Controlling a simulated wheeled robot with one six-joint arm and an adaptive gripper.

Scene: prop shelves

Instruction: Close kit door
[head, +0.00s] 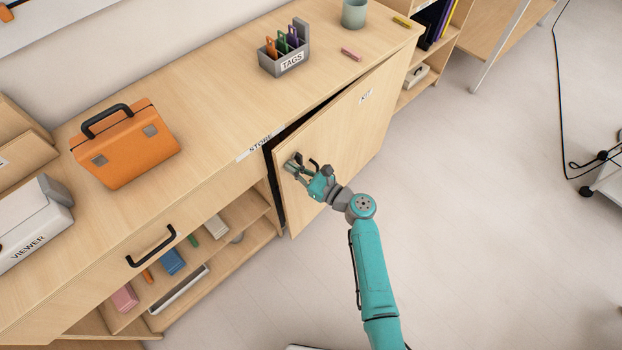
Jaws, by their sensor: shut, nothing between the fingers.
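The kit door (345,130) is a pale wooden panel labelled KIT in the cabinet front. It stands ajar, with a dark gap along its top and left edge, and the gap narrows toward the right end. My gripper (295,165) is shut and empty at the door's outer face, near its free left edge. A small black part beside the fingers may be the door handle; the gripper partly covers it. I cannot tell whether the fingers touch the door.
On the cabinet top stand an orange case (125,145), a grey TAGS holder (285,58) and a grey-green cup (354,13). A drawer with a black handle (151,246) and open shelves (245,215) lie left of the door.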

